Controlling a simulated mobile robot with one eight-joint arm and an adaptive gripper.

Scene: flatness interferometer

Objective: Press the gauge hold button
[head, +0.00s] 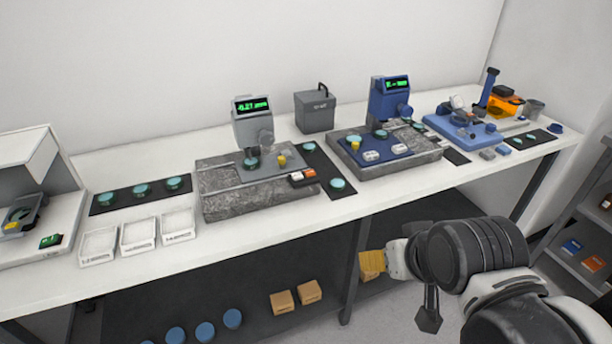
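In the head view, a grey gauge (252,122) with a green lit display, which seems to read -0.27 mm, stands on a grey stone base (225,201). A small block with orange and white buttons (302,177) sits at the base's right front edge; its labels are too small to read. A second, blue gauge (389,98) with a lit display stands on another stone base (390,169) farther right. My arm is at the lower right, in front of the bench and well apart from both gauges. A dark piece at its end, apparently my gripper (429,310), hangs down; its fingers cannot be made out.
White trays (138,234) and a dark mat (119,204) with teal discs lie at the left. A grey box (315,112) stands behind, between the gauges. A blue fixture (463,128) is at the far right. Cartons (282,302) lie below the bench (262,228). A shelf stands right.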

